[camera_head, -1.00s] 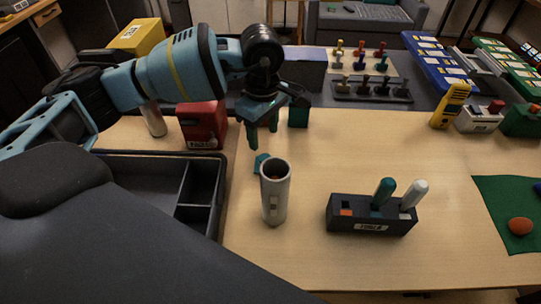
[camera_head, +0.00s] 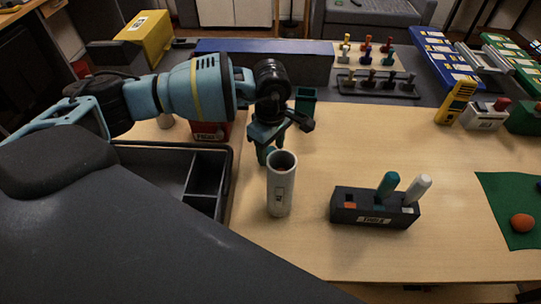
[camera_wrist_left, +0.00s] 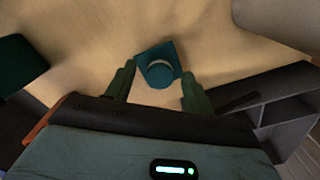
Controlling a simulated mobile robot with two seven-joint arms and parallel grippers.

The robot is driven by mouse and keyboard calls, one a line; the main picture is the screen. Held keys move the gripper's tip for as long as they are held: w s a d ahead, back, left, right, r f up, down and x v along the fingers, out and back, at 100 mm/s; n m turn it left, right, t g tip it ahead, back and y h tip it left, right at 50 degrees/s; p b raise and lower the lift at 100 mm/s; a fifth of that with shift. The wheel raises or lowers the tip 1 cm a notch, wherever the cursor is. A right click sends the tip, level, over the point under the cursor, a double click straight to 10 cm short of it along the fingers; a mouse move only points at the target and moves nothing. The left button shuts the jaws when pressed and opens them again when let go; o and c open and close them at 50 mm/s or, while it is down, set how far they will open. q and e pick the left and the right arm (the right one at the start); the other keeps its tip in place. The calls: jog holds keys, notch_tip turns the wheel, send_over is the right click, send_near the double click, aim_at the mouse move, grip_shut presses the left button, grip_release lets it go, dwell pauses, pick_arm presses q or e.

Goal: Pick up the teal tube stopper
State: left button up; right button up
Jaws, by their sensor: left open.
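The teal tube stopper (camera_wrist_left: 158,66) lies on the wooden table in the left wrist view, a square flange with a round knob. It sits just ahead of and between the open fingers of my left gripper (camera_wrist_left: 157,82), and no contact is visible. In the head view, my left gripper (camera_head: 268,148) points down just behind the grey upright tube (camera_head: 280,186); the stopper is hidden there. The tube's top is open. My right gripper is not in view.
A black divided tray (camera_head: 228,185) lies left of the tube. A dark tool block (camera_head: 345,212) with teal and white handles stands to the right. A dark green container (camera_head: 306,101) and a red box (camera_head: 210,131) are behind.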

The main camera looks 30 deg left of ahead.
aim_at(271, 151)
pick_arm(q)
jog(key=c, duration=1)
notch_tip(271, 151, up, 10)
jog(key=shift+r, duration=0.1)
jog(key=shift+c, duration=0.2)
